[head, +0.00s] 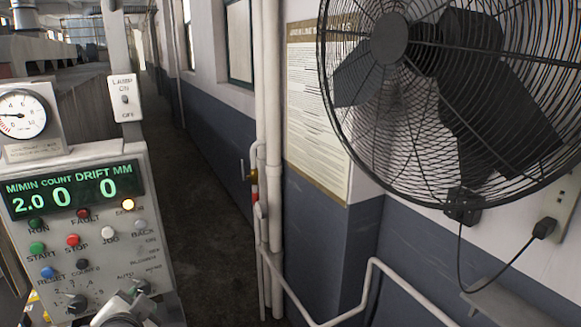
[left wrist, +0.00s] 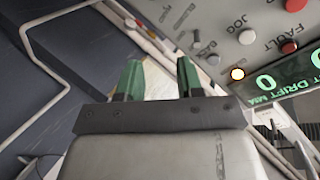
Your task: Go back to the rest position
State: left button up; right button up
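My left gripper (left wrist: 159,80) shows in the left wrist view with its two green fingers spread apart. It is open, and I see nothing clearly gripped; a pale surface shows behind the gap. In that view the control panel (left wrist: 225,50) lies beyond the fingers to the upper right. In the head view a light grey part of what looks like my arm pokes up at the bottom edge, in front of the panel's lower part; its fingertips cannot be made out there. My right gripper is in neither view. No pan is in sight.
The control panel (head: 95,235) with gauge (head: 22,115), lit display and buttons stands close at left. A large caged fan (head: 390,40) fills the upper right. White pipes (head: 268,150) run up the wall, and a bent rail (head: 370,285) crosses below. An open aisle (head: 195,190) lies between.

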pick_arm(q)
jog(key=s+d+f+n+g+h, duration=0.2)
jog(key=s+d+f+g, duration=0.35)
jog(key=s+f, duration=0.5)
jog(key=s+d+f+n+g+h, duration=0.3)
jog(key=s+d+f, duration=0.35)
jog(key=s, duration=0.75)
notch_tip(320, 180, down, 31)
jog(key=m+g+b, duration=0.1)
jog(key=g+b, duration=0.1)
jog(key=b, duration=0.3)
jog(key=s+a+f+b, duration=0.2)
jog(key=s+f, duration=0.6)
jog(key=f, duration=0.3)
jog(key=s+a+f+g+b, duration=0.1)
jog(key=s+f+b, duration=0.1)
jog(key=s+f, duration=0.6)
notch_tip(320, 180, down, 3)
jog(key=shift+s+a+r+y+b, duration=0.15)
jog(key=shift+s+a+y+b, duration=0.15)
jog(key=shift+s+a+b, duration=0.1)
